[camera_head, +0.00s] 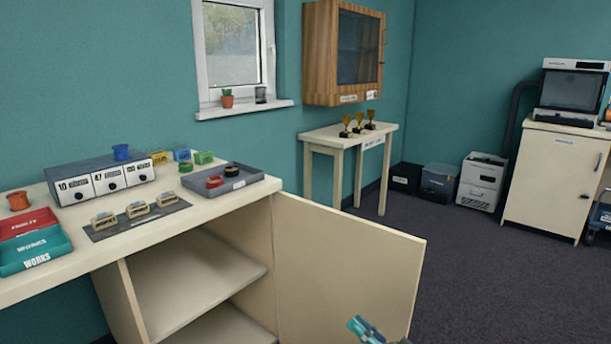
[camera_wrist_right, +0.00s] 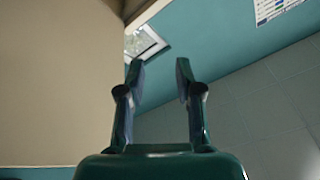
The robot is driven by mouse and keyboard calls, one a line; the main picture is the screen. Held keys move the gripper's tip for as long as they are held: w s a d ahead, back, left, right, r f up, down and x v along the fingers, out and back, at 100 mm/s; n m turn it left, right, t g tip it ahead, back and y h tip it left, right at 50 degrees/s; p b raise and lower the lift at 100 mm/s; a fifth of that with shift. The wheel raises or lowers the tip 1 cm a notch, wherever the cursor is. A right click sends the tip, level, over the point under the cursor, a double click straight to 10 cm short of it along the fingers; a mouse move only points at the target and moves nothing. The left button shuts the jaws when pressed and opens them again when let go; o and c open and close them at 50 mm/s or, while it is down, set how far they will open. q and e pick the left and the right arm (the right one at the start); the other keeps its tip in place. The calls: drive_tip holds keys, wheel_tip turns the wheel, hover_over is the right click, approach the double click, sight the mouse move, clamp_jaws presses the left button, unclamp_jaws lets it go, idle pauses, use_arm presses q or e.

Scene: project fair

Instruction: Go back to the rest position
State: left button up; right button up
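My right gripper (camera_head: 366,328) shows at the bottom edge of the head view, low in front of the open cabinet door (camera_head: 340,262). In the right wrist view my right gripper (camera_wrist_right: 158,75) has its two fingers apart, with nothing between them. A plain beige surface (camera_wrist_right: 55,80) fills the left of that view, close beside the fingers; I cannot tell whether they touch it. My left gripper is not in view.
The counter (camera_head: 130,248) holds stamps (camera_head: 138,209) on a dark mat, a grey tray (camera_head: 240,178), a drawer box (camera_head: 100,178) and coloured boxes (camera_head: 30,240). A trophy table (camera_head: 330,137) stands behind. Open carpet (camera_head: 480,270) lies to the right.

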drive_tip(key=s+a+f+m+g+h, duration=0.1)
drive_tip(key=s+f+m+h, duration=0.15)
drive_tip(key=f, duration=0.35)
drive_tip(key=s+a+f+m+g+h, duration=0.1)
drive_tip(key=s+f+m+h, duration=0.1)
drive_tip(key=f+m+h, duration=0.3)
drive_tip(key=s+d+f+n+g+h, duration=0.1)
drive_tip(key=s+f+g+h, duration=0.1)
drive_tip(key=s+f+g, duration=0.5)
drive_tip(key=s+f+g+h, duration=0.1)
drive_tip(key=s+f, duration=0.3)
drive_tip(key=s, duration=0.8)
drive_tip(key=s+d+f+n+g+h, duration=0.1)
drive_tip(key=s+f+g+h, duration=0.1)
drive_tip(key=s+f+g, duration=0.5)
drive_tip(key=s+r+n+t+p, duration=0.1)
drive_tip(key=s+r+t+p, duration=0.1)
drive_tip(key=r+p, duration=2)
drive_tip(key=shift+s+r+t+y, duration=0.4)
drive_tip(key=shift+s+r, duration=0.1)
drive_tip(key=shift+r, duration=0.1)
